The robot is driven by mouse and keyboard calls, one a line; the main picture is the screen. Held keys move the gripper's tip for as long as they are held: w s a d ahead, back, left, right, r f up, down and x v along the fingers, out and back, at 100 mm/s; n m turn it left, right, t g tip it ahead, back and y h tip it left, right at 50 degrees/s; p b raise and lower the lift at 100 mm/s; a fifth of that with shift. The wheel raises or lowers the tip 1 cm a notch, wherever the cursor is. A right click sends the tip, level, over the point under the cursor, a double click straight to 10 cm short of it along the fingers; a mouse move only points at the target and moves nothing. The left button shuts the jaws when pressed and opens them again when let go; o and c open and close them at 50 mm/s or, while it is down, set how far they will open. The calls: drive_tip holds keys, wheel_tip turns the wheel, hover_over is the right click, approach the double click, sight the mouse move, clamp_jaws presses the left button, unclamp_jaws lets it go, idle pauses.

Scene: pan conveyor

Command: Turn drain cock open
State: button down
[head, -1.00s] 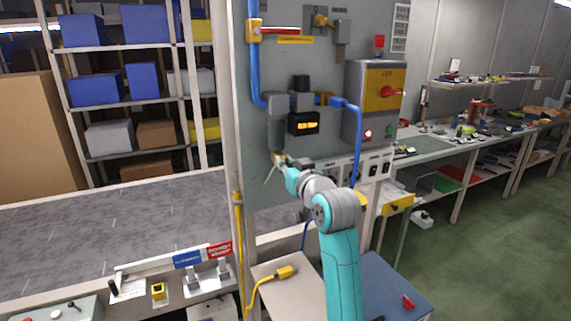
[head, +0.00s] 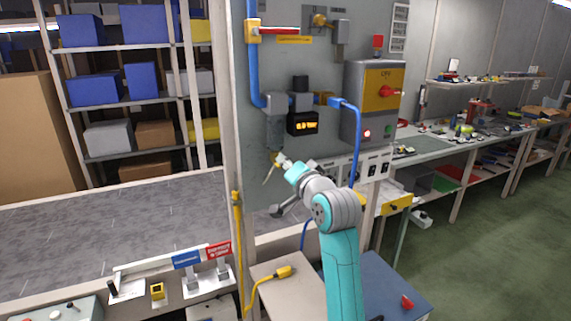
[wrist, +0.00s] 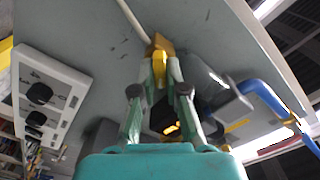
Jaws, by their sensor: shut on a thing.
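The drain cock (wrist: 160,46) is a small brass-yellow fitting with a yellow lever between my fingertips in the wrist view. In the head view the drain cock (head: 275,157) sits under the grey filter bowl (head: 275,133) on the upright panel. My gripper (wrist: 159,76) is shut on the cock's lever, with one green finger on each side. In the head view my gripper (head: 281,161) is small and partly merges with the cock. A pale drain tube (wrist: 131,17) runs from the cock. The lever's exact angle is hard to tell.
A lit display (head: 304,126) and a blue hose (head: 356,140) are right of the bowl. A control box with a red knob (head: 387,91) is farther right. A switch plate (wrist: 45,95) shows at left in the wrist view. The conveyor belt (head: 120,225) lies left.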

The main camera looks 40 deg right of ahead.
drive_tip(key=shift+w+m, duration=0.1)
drive_tip(key=shift+m, duration=3.8)
drive_tip(key=c, duration=1.4)
unclamp_jaws()
drive_tip(key=shift+c, duration=0.2)
drive_tip(key=shift+o, duration=1.2)
drive_tip(key=shift+w+f, duration=0.15)
drive_tip(key=v, duration=1.2)
